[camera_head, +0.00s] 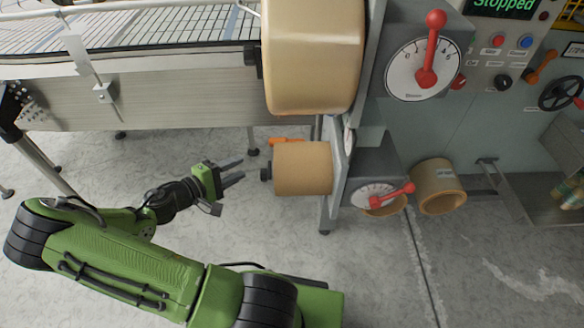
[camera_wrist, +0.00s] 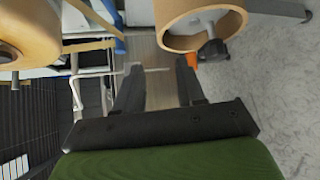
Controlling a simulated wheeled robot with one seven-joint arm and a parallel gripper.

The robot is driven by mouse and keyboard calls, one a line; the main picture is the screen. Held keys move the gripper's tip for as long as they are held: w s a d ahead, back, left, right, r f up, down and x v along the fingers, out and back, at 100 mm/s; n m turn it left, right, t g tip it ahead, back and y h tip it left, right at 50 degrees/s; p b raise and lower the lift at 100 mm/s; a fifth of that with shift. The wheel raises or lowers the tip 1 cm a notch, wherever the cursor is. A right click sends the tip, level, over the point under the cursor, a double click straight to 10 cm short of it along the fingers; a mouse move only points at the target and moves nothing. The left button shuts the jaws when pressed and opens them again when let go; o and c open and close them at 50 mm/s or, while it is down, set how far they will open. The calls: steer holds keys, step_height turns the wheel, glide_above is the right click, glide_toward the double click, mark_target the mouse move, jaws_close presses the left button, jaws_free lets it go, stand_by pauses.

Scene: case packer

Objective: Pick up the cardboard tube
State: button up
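A brown cardboard tube (camera_head: 303,168) sits on the lower spindle of the machine, below a large tan roll (camera_head: 312,55). In the wrist view the tube (camera_wrist: 175,40) is at the top, hollow, with a metal spindle and a black knob inside its open end. My gripper (camera_head: 243,168) is just left of the tube, apart from it, with its fingers pointing towards it. In the wrist view my gripper (camera_wrist: 160,68) has its two fingers spread with nothing between them. The tube's far end is hidden by the machine.
Another tan ring or tube (camera_head: 438,187) is at the right, with part of one more (camera_head: 385,207) under the lower dial. A conveyor (camera_head: 180,95) runs above my arm. An orange part (camera_head: 287,140) is behind the tube. The floor below the tube is clear.

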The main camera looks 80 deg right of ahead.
mark_target(275, 148)
steer(key=x, duration=1.5)
steer(key=shift+w+r, duration=0.1)
steer(key=shift+w, duration=0.05)
steer(key=shift+c, duration=0.5)
jaws_close()
steer(key=shift+a, duration=0.1)
